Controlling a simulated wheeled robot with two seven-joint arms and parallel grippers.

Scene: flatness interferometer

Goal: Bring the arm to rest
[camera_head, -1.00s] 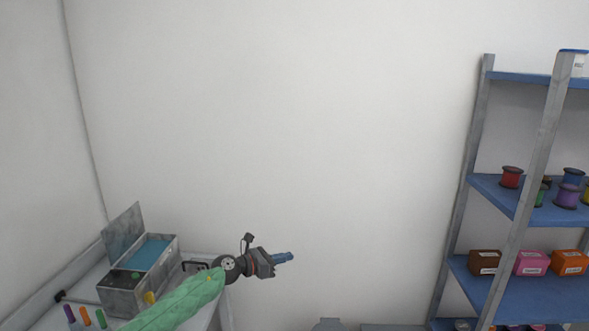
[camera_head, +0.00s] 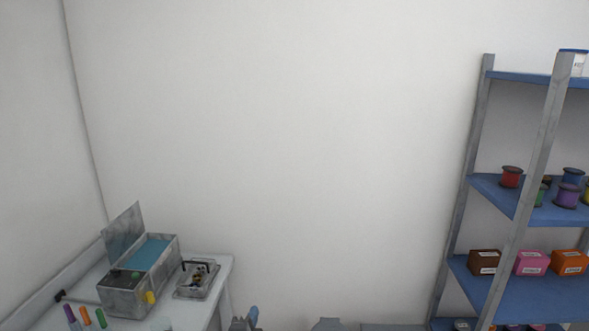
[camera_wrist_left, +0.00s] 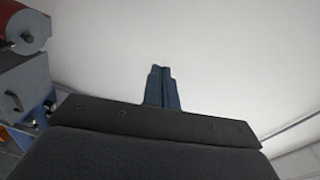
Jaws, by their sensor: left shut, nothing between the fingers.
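My left gripper (camera_head: 253,316) shows only in part at the bottom edge of the head view, to the right of the table. The rest of my left arm is mostly out of the head view. My right gripper is not in view.
A white table (camera_head: 222,284) at the lower left holds a grey box with an open lid (camera_head: 124,232), a small tray (camera_head: 211,288) and several coloured markers (camera_head: 86,317). A blue shelf (camera_head: 540,213) with spools and small boxes stands at the right.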

